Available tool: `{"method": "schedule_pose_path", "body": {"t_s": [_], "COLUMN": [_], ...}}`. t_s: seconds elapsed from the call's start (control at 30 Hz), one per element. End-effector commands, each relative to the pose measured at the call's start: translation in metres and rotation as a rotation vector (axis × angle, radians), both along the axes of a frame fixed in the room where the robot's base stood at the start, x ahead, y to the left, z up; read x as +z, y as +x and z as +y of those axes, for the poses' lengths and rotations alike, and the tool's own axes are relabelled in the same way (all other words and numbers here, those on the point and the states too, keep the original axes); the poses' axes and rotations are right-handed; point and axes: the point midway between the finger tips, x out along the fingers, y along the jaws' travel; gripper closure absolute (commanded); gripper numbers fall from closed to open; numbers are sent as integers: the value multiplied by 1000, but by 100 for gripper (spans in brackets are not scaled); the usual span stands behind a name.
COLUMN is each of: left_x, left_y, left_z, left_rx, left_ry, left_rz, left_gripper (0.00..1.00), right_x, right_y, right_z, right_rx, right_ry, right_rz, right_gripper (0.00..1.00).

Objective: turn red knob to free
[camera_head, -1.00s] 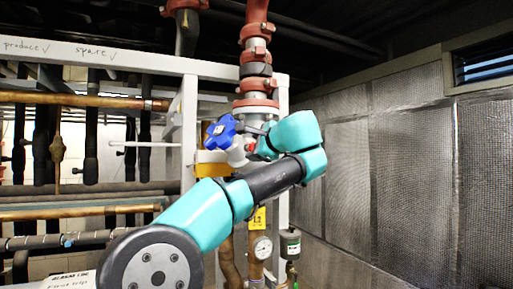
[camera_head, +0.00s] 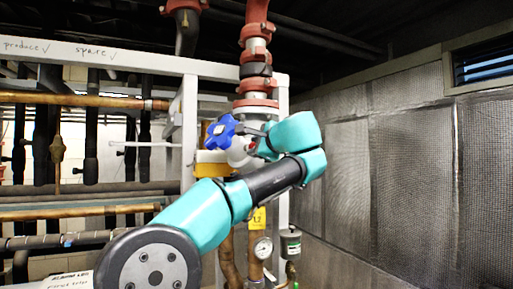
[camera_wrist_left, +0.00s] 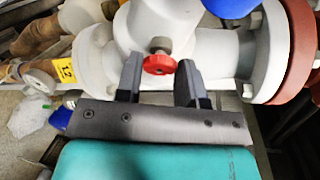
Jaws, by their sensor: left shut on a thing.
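The red knob (camera_wrist_left: 159,64) is small and round and sits on a short stem on the white valve body (camera_wrist_left: 158,25) in the left wrist view. The two dark fingers of my left gripper (camera_wrist_left: 160,72) are on either side of the knob, shut on it. In the head view my left gripper (camera_head: 256,147) reaches the white valve from the right side, and only a bit of red shows there. My turquoise arm hides part of the valve and pipe. My right gripper is not in view.
A blue handwheel (camera_head: 220,132) is just left of my gripper. Red-flanged pipe (camera_head: 256,60) rises above the valve. A pressure gauge (camera_head: 263,247) and a yellow tag (camera_head: 258,218) are below. A foil-covered wall (camera_head: 400,180) stands to the right, with free room before it.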

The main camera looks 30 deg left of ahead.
Motion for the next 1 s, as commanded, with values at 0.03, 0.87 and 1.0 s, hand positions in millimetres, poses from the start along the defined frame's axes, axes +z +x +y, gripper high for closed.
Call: {"method": "schedule_pose_path", "body": {"t_s": [0.03,0.87,1.0], "left_x": [0,-6,-7], "left_y": [0,-1,0], "left_z": [0,1,0], "left_rx": [0,1,0], "left_ry": [-2,-68,-81], "left_rz": [-12,-651,-777], "left_gripper": [88,88,88], "right_x": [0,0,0], "right_y": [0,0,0], "right_z": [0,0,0], "right_rx": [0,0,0], "right_ry": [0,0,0], "right_rz": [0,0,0], "right_gripper": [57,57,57]}}
